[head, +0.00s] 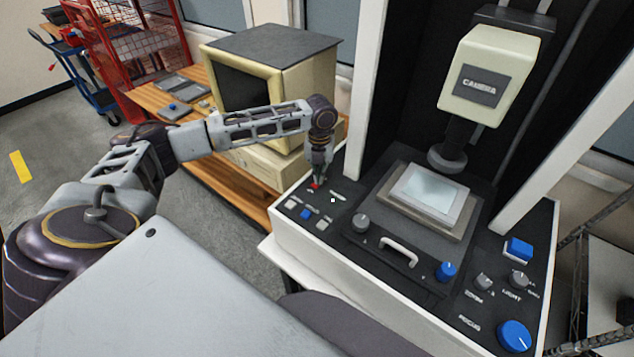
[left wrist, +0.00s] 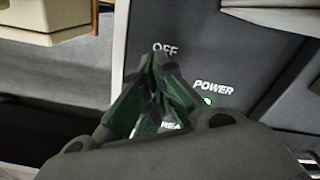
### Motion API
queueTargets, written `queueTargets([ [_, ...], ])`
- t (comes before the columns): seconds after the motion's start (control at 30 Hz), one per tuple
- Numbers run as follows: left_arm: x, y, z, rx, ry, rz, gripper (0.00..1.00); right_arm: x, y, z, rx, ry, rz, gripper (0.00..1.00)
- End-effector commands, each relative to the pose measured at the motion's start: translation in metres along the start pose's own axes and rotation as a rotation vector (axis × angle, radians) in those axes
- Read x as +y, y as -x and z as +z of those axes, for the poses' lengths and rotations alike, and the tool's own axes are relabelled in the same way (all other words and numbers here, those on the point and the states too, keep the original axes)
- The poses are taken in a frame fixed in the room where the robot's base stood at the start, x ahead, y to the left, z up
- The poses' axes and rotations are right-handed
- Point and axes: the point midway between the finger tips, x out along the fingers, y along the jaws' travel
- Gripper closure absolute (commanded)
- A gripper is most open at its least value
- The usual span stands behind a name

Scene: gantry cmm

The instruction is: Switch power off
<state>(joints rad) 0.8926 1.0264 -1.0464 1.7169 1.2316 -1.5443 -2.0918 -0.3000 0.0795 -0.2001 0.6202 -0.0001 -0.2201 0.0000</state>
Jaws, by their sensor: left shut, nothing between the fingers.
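The measuring machine's control panel (head: 280,216) carries a small red control (head: 314,186) near its back left corner. My left gripper (head: 317,178) points down over that red control, its fingertips at or just above it; I cannot tell whether they touch. In the left wrist view the fingers (left wrist: 158,62) are closed together and empty, just below the word OFF (left wrist: 165,48). The POWER label (left wrist: 213,88) is beside them, with a green light (left wrist: 208,101) lit under it. The switch is hidden behind the fingers in that view. My right gripper is not in view.
A cream monitor (head: 285,75) on a wooden bench stands close behind my left arm. A white frame post (head: 372,80) rises right of the gripper. The camera head (head: 485,80) hangs over the stage (head: 428,190). Blue and grey buttons (head: 305,214) sit in front of the red control.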

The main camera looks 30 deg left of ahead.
Motion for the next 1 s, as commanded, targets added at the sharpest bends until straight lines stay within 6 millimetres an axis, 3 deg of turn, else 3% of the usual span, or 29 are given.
queueTargets([
  [1.0,0.0002,-0.0090,-0.0010,0.003,0.000,0.001,1.00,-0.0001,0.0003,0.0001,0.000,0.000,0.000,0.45],
])
